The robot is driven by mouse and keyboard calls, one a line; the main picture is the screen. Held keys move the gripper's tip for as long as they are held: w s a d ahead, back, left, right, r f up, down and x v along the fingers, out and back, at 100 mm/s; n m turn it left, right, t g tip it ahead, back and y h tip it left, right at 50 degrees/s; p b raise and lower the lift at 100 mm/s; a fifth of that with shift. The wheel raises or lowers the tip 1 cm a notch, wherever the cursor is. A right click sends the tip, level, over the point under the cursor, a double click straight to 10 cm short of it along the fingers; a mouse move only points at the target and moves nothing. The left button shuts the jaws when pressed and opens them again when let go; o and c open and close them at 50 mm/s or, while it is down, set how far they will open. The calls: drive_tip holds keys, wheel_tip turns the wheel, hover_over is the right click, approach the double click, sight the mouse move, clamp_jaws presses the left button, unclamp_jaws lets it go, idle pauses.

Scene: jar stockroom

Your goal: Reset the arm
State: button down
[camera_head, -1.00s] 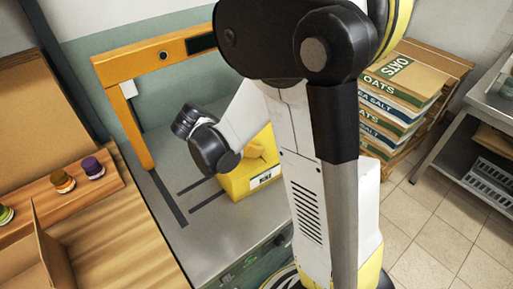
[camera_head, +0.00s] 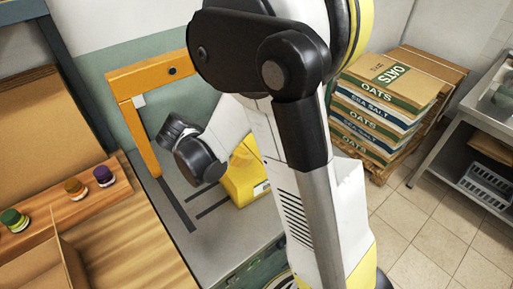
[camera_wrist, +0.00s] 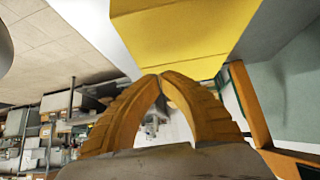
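My arm folds across the middle of the head view, with its dark joints and white and grey links close to the camera. My gripper (camera_wrist: 160,76) shows in the wrist view as two orange-brown ribbed fingers whose tips meet. Nothing shows between them. In the head view the fingers cannot be made out behind the arm. A yellow bin (camera_head: 243,181) stands on the grey bench, partly hidden by my arm. A large yellow surface (camera_wrist: 185,35) fills the top of the wrist view, beyond the fingertips; I cannot tell whether they touch it.
An orange frame (camera_head: 146,85) stands on the grey bench (camera_head: 215,236). At left, a wooden shelf holds a green jar (camera_head: 14,220), an orange-brown jar (camera_head: 75,189) and a purple jar (camera_head: 104,176). Stacked sacks (camera_head: 385,100) and a metal sink table (camera_head: 480,120) stand at right. Tiled floor between them is clear.

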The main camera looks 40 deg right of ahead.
drive_tip(key=shift+a+f, duration=0.25)
drive_tip(key=shift+a, duration=0.4)
drive_tip(key=shift+a+f, duration=0.2)
drive_tip(key=shift+a, duration=0.5)
drive_tip(key=shift+a+f, duration=0.25)
drive_tip(key=shift+a, duration=0.4)
